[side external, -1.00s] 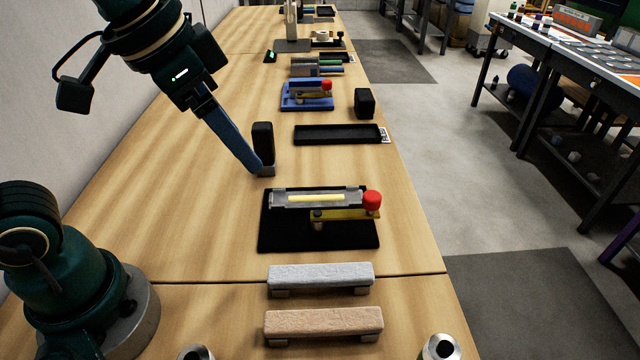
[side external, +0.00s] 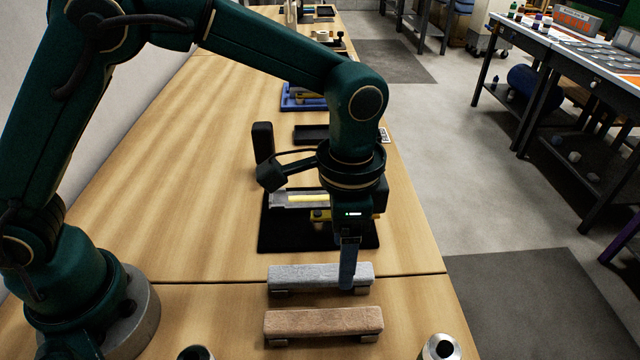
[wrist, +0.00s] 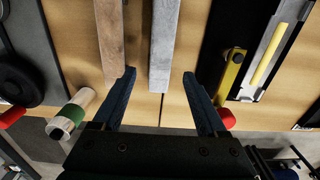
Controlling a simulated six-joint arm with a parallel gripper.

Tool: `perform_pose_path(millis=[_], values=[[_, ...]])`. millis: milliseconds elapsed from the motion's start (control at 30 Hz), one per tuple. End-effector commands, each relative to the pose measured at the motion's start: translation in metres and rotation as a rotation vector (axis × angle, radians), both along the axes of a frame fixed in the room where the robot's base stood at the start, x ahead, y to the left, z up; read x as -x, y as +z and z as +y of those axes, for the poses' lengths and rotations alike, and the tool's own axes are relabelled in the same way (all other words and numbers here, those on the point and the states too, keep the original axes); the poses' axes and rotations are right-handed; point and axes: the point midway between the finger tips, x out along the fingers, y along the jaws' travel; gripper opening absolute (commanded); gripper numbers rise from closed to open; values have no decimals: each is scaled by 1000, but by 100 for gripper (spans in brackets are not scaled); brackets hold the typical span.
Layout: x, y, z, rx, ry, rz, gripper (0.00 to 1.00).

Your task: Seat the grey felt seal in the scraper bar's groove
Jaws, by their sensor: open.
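The grey felt seal (side external: 315,274) is a long bar resting on small supports on the bench, and it also shows in the wrist view (wrist: 165,42). My gripper (side external: 347,286) is open and empty over the seal's right part. In the wrist view, the fingers of my gripper (wrist: 160,80) lie on either side of the seal's near end, with gaps; I cannot tell their exact height. The scraper bar (side external: 280,200) sits on a black base behind the seal, with a yellow strip along its groove. It also shows in the wrist view (wrist: 284,24); my arm hides part of it.
A tan felt bar (side external: 322,321) lies parallel in front of the grey one. A red knob (wrist: 228,119) and yellow lever (wrist: 230,77) belong to the scraper fixture. An upright black block (side external: 263,142) and black tray (side external: 308,134) stand behind. Bench left of the seal is clear.

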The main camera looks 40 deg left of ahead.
Motion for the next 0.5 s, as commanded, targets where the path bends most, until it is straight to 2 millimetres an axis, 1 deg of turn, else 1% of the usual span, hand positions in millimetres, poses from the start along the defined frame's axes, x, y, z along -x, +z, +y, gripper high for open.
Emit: perform_pose_path(millis=[33, 200, 333, 500], values=[[1, -8, 1, -3, 1, 6, 75], [0, -27, 1, -1, 2, 2, 75], [0, -33, 1, 0, 2, 0, 75], [0, -34, 1, 1, 2, -1, 75]])
